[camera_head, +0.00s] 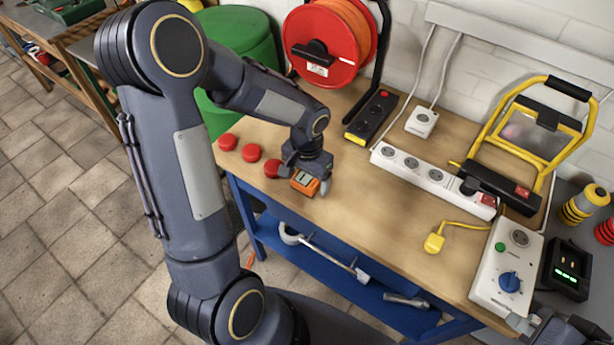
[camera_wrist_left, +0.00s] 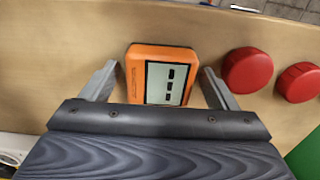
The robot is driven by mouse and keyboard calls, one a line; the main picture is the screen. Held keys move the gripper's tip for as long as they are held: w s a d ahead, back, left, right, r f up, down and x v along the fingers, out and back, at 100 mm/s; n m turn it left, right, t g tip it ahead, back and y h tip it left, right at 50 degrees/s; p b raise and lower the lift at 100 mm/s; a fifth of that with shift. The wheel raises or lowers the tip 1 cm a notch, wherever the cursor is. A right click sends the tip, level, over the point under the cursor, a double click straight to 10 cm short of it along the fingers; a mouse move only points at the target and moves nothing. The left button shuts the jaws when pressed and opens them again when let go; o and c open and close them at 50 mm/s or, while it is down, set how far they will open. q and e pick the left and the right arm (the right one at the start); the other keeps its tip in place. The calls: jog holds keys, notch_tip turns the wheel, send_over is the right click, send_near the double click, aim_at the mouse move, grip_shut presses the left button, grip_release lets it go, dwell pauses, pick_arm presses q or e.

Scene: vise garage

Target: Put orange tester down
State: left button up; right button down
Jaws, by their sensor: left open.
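The orange tester (camera_head: 305,183) is at the left end of the wooden workbench, near its front edge. In the left wrist view the tester (camera_wrist_left: 162,76) lies with its grey display facing the camera. My left gripper (camera_head: 308,186) is over the tester. In the wrist view its two fingers (camera_wrist_left: 158,84) stand on either side of the tester, with a visible gap at each side, so the jaws are open. The underside of the tester is hidden. Part of my right gripper (camera_head: 535,322) shows at the lower right corner; its fingertips are unclear.
Several red round caps (camera_head: 252,153) sit just left of the tester. A black-and-yellow box (camera_head: 371,117), a white power strip (camera_head: 430,180), a yellow work lamp (camera_head: 530,140) and a white socket box (camera_head: 507,268) stand along the bench. The bench middle (camera_head: 370,210) is clear.

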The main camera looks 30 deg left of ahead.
aim_at(307, 177)
pick_arm(q)
notch_tip(307, 177, up, 11)
jog(key=s+d+r+n+t+h, duration=0.1)
jog(key=s+d+r+t+h, duration=0.1)
jog(key=s, duration=0.6)
jog(key=s+d+r+n+t+h, duration=0.1)
jog(key=s+d+r+t, duration=0.1)
jog(key=s, duration=0.7)
jog(key=shift+r+n+t+h, duration=0.4)
jog(key=shift+t, duration=0.4)
